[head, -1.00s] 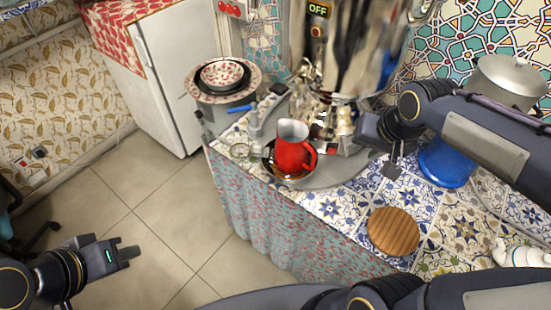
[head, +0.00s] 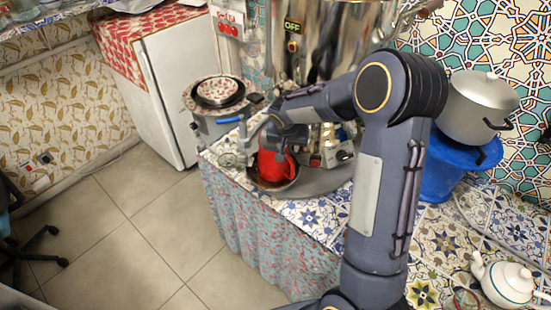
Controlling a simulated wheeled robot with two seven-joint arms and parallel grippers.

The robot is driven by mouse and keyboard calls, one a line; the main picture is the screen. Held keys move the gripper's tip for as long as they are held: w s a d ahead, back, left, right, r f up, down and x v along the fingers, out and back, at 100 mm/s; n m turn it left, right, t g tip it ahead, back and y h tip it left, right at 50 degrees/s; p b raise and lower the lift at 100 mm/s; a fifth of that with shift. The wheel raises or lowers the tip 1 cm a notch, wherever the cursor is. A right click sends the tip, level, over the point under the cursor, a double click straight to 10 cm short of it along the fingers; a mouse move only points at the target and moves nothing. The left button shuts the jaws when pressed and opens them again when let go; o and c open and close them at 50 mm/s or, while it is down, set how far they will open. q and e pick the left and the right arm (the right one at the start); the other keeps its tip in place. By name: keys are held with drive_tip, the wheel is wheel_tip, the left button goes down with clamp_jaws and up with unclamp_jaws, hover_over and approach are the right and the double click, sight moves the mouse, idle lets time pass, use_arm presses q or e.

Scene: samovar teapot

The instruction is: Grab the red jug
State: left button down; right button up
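The red jug (head: 272,168) stands in a metal bowl (head: 253,184) on the tiled counter, below the shiny metal samovar (head: 330,45). My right gripper (head: 279,149) is at the top of the jug and covers its mouth and upper side. The fingers are dark and small here, so I cannot tell whether they are open, shut or touching the jug. My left gripper is not in view.
My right arm crosses the counter's middle and hides part of it. A grey pot (head: 478,105) stands on a blue container (head: 445,165) at right. A white teapot (head: 507,281) is at lower right. Stacked bowls (head: 219,90) stand behind left.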

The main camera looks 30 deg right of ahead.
drive_tip(key=shift+x, duration=1)
drive_tip(key=shift+r, duration=0.1)
drive_tip(key=shift+c, duration=0.3)
clamp_jaws()
drive_tip(key=shift+w+r, duration=0.1)
drive_tip(key=shift+w, duration=0.05)
